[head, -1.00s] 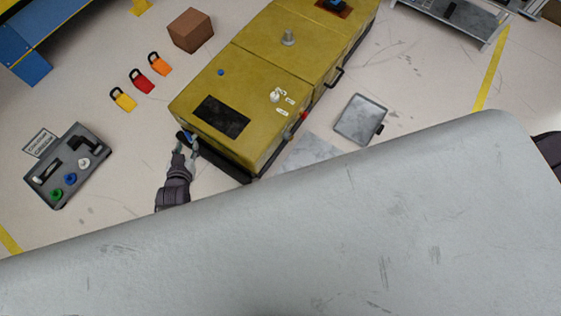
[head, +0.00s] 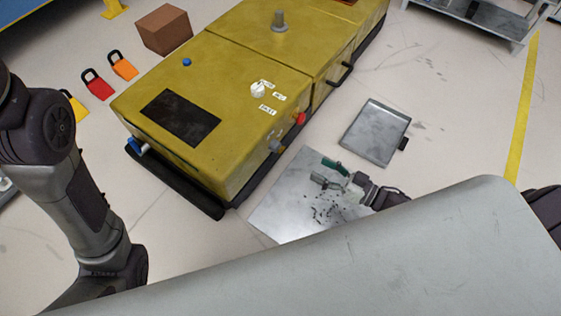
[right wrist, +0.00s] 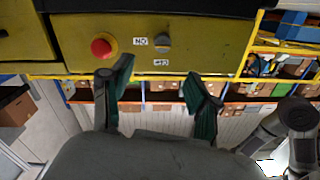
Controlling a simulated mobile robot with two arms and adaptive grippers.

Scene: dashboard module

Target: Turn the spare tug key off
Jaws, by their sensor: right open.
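The yellow tug (head: 232,140) stands in the middle of the head view. A grey knob (head: 275,146) sticks out of its side near a red button (head: 299,118). The red button (right wrist: 103,47) is farther left. The knob's exact setting is too small to tell. My right gripper (head: 328,172) is beside the tug, empty. Its green-padded fingers (right wrist: 158,80) are spread below the knob, apart from it. My left gripper is hidden.
A pale knob (head: 258,90) with labels sits on the tug's top. A metal plate (head: 275,210) and a grey panel (head: 375,132) lie on the floor at the right. A brown box (head: 164,30) and padlocks (head: 97,84) are at the left. Shelving (right wrist: 285,65) shows behind.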

